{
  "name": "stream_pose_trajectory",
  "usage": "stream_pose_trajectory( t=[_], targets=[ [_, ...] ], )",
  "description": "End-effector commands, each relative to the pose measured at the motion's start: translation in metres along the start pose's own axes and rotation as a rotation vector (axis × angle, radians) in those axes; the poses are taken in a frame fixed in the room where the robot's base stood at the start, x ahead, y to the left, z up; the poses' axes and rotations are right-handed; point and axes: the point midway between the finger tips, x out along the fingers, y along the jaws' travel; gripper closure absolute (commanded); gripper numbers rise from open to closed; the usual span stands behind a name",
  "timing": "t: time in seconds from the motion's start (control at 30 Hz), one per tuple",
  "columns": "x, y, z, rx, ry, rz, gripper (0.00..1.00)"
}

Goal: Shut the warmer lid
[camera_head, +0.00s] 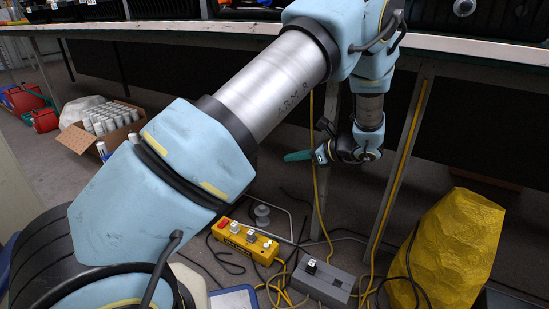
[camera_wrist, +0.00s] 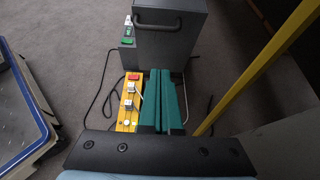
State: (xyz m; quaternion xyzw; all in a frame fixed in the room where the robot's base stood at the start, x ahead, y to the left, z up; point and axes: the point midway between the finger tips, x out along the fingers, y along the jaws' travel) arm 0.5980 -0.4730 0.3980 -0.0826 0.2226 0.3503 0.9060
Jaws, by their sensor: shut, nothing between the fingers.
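In the wrist view a dark grey box-like body (camera_wrist: 168,48) with a black bar handle (camera_wrist: 157,22) stands beyond my fingers. I cannot tell whether this is the warmer or its lid, or how far any lid is open. My gripper (camera_wrist: 162,85) shows there as two teal fingers closed together, with nothing between them. They point toward the grey body, and the gap to it is hard to judge. In the head view my gripper (camera_head: 298,156) hangs below the bench edge, its teal tips pointing left. No lid is clearly visible there.
A yellow control box (camera_head: 245,241) with a red button and pale knobs lies on the floor, near a grey box (camera_head: 322,283) and loose cables. A yellow wrapped bundle (camera_head: 447,255) stands right. A cardboard carton (camera_head: 98,128) of cans is at left. Bench legs (camera_head: 400,170) stand close to my gripper.

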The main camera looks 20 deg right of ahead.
Motion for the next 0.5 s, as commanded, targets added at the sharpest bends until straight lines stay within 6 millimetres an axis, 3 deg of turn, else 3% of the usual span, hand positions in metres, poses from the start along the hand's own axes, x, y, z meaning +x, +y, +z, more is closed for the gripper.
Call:
stream_pose_trajectory(
  t=[0.5],
  targets=[
    [0.101, 0.002, -0.001, -0.007, 0.004, 0.006, 1.0]
  ],
)
